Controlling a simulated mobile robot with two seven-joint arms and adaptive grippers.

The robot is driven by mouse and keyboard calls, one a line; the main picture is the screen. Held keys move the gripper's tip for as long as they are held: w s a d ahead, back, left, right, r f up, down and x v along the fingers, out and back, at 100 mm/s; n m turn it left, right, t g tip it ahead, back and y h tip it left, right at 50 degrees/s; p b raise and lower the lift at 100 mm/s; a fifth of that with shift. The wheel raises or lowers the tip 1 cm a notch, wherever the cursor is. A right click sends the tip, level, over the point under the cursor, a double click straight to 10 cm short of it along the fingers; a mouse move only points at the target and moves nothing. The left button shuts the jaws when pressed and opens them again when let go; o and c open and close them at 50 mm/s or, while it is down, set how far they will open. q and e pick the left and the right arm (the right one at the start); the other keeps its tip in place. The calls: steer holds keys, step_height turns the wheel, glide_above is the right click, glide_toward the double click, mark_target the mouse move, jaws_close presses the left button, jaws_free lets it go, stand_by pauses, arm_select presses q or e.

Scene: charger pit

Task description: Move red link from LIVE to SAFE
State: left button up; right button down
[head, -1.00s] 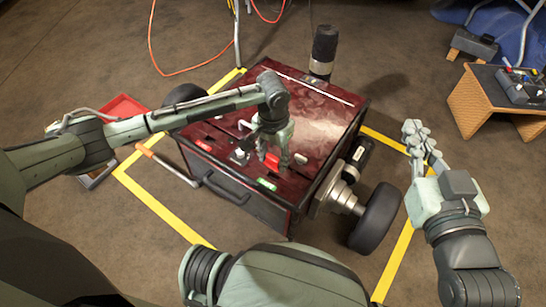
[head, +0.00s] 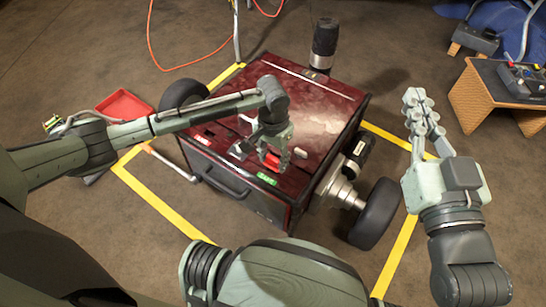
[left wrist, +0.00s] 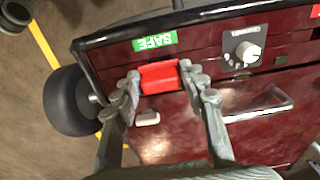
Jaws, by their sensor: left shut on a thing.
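The red link (left wrist: 159,77) is between the fingers of my left gripper (left wrist: 163,88), which is shut on it. In the head view my left gripper (head: 275,158) is over the front right part of the dark red charger box (head: 325,92), and the red link (head: 270,158) shows partly behind its fingers. The green SAFE label (left wrist: 154,42) is close beside the link; it also shows in the head view (head: 267,179). I cannot tell whether the link is seated. The red LIVE-side label (head: 201,140) is at the box's left front. My right gripper (head: 421,108) is empty, right of the box.
A knob (left wrist: 248,52) and a metal handle (left wrist: 262,108) stand on the box top. A small white part (left wrist: 147,118) is near my finger. A wheel (head: 376,214) sticks out at the right. A wooden stand (head: 492,97) with a control box is at the far right.

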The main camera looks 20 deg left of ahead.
arm_select(q)
steer(key=shift+f, duration=1.45)
steer(key=o, duration=1.2)
step_height(320, 180, up, 12)
steer(key=shift+r, duration=0.1)
